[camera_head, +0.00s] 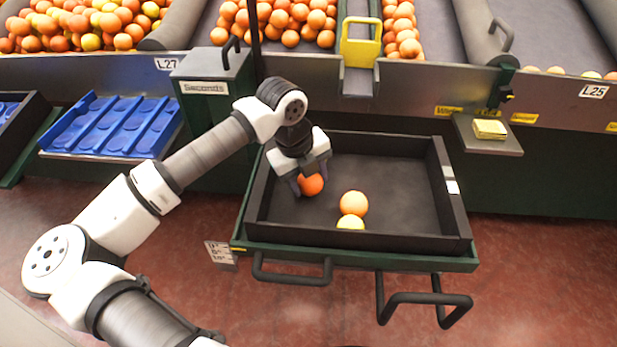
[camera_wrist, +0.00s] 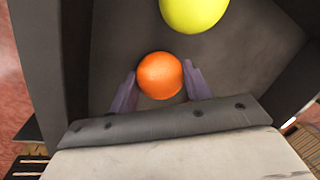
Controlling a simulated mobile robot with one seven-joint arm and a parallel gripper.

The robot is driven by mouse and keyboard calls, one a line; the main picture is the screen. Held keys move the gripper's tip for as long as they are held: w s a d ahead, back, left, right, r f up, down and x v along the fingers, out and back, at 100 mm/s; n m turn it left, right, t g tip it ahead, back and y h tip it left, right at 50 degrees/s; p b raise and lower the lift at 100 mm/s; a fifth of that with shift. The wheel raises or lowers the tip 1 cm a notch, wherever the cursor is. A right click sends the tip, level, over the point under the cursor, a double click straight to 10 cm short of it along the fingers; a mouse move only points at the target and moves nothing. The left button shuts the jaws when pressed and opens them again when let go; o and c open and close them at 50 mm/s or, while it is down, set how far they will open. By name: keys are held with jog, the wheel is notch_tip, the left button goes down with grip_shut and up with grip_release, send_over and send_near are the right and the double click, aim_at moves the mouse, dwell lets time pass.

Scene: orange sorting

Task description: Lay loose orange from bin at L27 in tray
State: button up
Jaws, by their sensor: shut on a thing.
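My gripper (camera_head: 308,181) is shut on a deep orange fruit (camera_head: 312,185) inside the black bin (camera_head: 458,213), near its left side. In the wrist view, the orange (camera_wrist: 160,75) sits between the two fingers over the dark floor; I cannot tell whether it touches the floor. A yellow fruit (camera_wrist: 193,10) shows at the top of the wrist view. A blue tray (camera_head: 112,125) with moulded hollows lies at the left; its visible part is empty.
The L27 label (camera_head: 167,64) is on the sorting line's edge at upper left, below heaped oranges. A "Seconds" box (camera_head: 213,95) stands between the blue tray and the bin. A small shelf with a yellow pad (camera_head: 490,129) is at right. The bin's right side is clear.

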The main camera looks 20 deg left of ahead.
jog(key=shift+f, duration=0.15)
jog(key=o, duration=1.6)
jog(key=shift+o, duration=0.2)
jog(key=shift+w+d+r+p+v, duration=0.1)
jog(key=shift+w+d+p+v, duration=0.15)
jog(key=shift+p+v, duration=0.7)
jog(key=shift+w+d+r+p+v, duration=0.15)
jog(key=shift+w+p+v, duration=0.1)
jog(key=shift+v, duration=1.45)
jog(key=shift+w+d+f+p+v, duration=0.15)
jog(key=shift+p+v, duration=0.45)
jog(key=shift+v, duration=0.7)
